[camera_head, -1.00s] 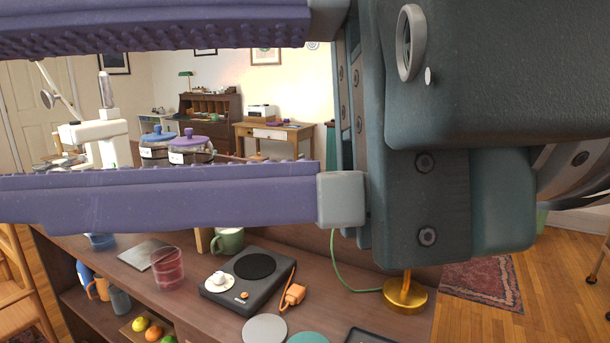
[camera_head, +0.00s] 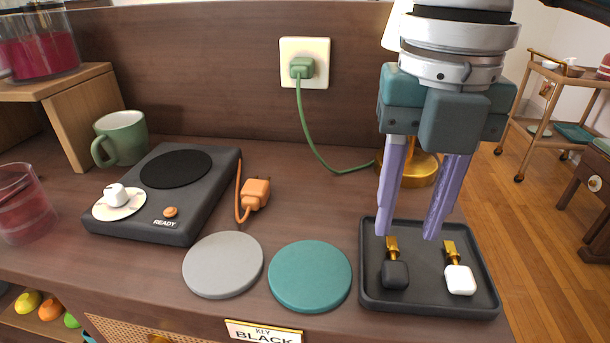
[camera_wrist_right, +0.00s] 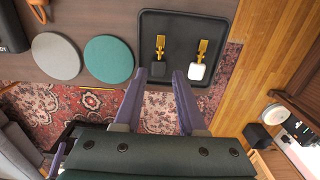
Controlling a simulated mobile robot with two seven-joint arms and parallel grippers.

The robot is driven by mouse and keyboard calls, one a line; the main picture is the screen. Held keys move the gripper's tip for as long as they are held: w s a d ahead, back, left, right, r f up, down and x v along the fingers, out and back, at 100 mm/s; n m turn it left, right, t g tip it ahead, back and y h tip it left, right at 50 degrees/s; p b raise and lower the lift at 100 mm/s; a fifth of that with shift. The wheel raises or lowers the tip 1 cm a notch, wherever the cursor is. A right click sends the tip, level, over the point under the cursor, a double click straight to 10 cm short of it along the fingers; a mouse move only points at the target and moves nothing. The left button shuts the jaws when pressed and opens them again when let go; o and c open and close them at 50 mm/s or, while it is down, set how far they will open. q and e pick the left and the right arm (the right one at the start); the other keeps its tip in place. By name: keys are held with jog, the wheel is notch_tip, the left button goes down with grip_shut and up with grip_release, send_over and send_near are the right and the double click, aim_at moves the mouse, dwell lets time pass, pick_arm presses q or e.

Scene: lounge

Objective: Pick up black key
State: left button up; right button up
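The black key (camera_head: 395,274) lies in a dark tray (camera_head: 430,308), its gold shaft pointing to the back. A white key (camera_head: 460,279) lies to its right in the same tray. My right gripper (camera_head: 407,236) is open and empty, pointing down over the tray near the black key's shaft. In the right wrist view, the black key (camera_wrist_right: 158,69) shows between the spread fingertips (camera_wrist_right: 159,76), and the white key (camera_wrist_right: 196,71) is just right of them. I cannot tell the exact height of the fingertips.
A teal disc (camera_head: 310,276) and a grey disc (camera_head: 223,264) lie left of the tray. A hot plate (camera_head: 165,205) with an orange plug (camera_head: 256,193) is further left. A gold lamp base (camera_head: 425,172) stands behind. A label (camera_head: 263,333) reads "KEY BLACK".

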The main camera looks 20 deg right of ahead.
aim_at(395, 259)
notch_tip(395, 259, down, 5)
jog(key=shift+w+f, duration=0.1)
grip_shut()
dwell(0.3)
